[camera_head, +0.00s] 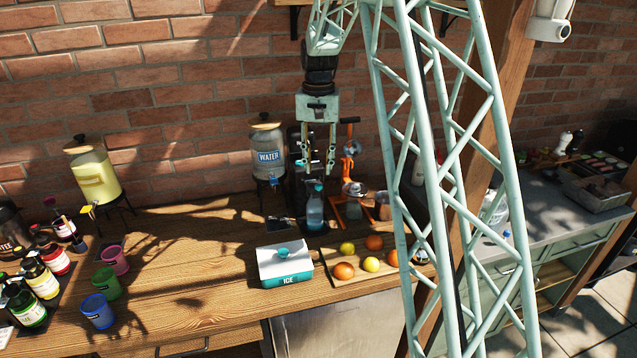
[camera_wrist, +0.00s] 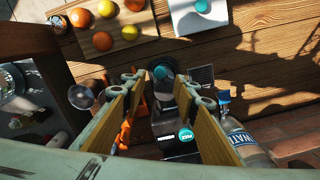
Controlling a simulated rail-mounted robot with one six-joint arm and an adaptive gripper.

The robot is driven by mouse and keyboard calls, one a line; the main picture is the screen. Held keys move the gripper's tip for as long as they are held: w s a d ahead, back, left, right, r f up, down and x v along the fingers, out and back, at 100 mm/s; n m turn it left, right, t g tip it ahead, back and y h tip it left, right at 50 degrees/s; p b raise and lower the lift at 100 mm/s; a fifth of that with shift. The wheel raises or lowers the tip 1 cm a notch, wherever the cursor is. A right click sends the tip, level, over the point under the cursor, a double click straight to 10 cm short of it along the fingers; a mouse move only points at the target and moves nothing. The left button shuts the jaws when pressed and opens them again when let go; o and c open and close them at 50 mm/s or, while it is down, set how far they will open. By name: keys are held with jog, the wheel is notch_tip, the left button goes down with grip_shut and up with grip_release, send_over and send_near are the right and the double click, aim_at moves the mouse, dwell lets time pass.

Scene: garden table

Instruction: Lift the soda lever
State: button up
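The black soda machine (camera_head: 294,175) stands at the back of the wooden table, partly hidden by my gripper. A clear bluish bottle (camera_head: 315,212) stands upright at its front. In the wrist view the machine's dark top (camera_wrist: 172,118) lies between my fingers, with a teal round label (camera_wrist: 186,135) on it. A round teal part (camera_wrist: 161,72) shows near the fingertips. I cannot clearly make out the lever. My gripper (camera_head: 317,172) points down over the machine, its fingers apart and nothing between them; it also shows in the wrist view (camera_wrist: 166,84).
An orange juicer (camera_head: 350,150) stands close on the right, and the water dispenser (camera_head: 267,150) close on the left. The ice box (camera_head: 285,268) and a fruit board (camera_head: 350,283) are in front. Cups and bottles stand far left. The table's middle left is clear.

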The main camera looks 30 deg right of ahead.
aim_at(319, 185)
jog(key=shift+f, duration=3.35)
grip_shut()
